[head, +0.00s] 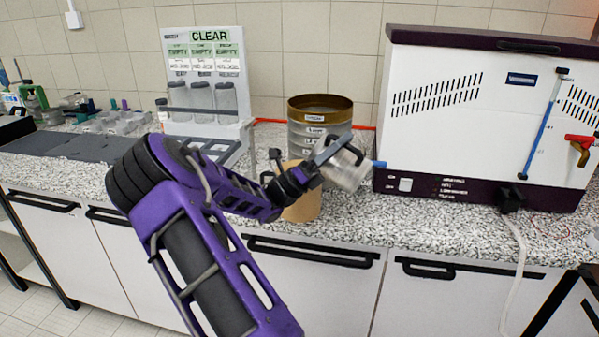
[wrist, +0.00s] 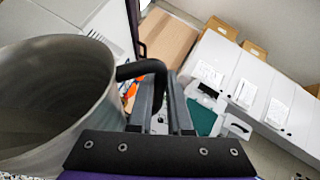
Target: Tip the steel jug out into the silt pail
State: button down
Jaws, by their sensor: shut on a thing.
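The steel jug (head: 346,172) is held up above the counter, and it looks tilted. It fills the left of the wrist view (wrist: 55,95), where its inside looks grey; I cannot tell whether anything is in it. My gripper (head: 322,158) is shut on the jug's black handle (wrist: 145,70). A tan, round container (head: 303,207), which looks like the silt pail, stands on the counter just below and left of the jug. My arm and gripper partly cover it, and its inside is hidden.
A sieve stack (head: 318,118) with a brown-gold rim stands close behind the jug. A white and maroon machine (head: 455,110) stands to the right. A rack (head: 207,80) with a CLEAR sign and several jars is at the back left. The counter (head: 425,225) is free at front right.

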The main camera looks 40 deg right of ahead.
jog(key=shift+w+a+n+t+h+b, duration=0.2)
jog(key=shift+w+n+t+h+b, duration=0.25)
jog(key=shift+n+h+b, duration=0.2)
dwell(0.8)
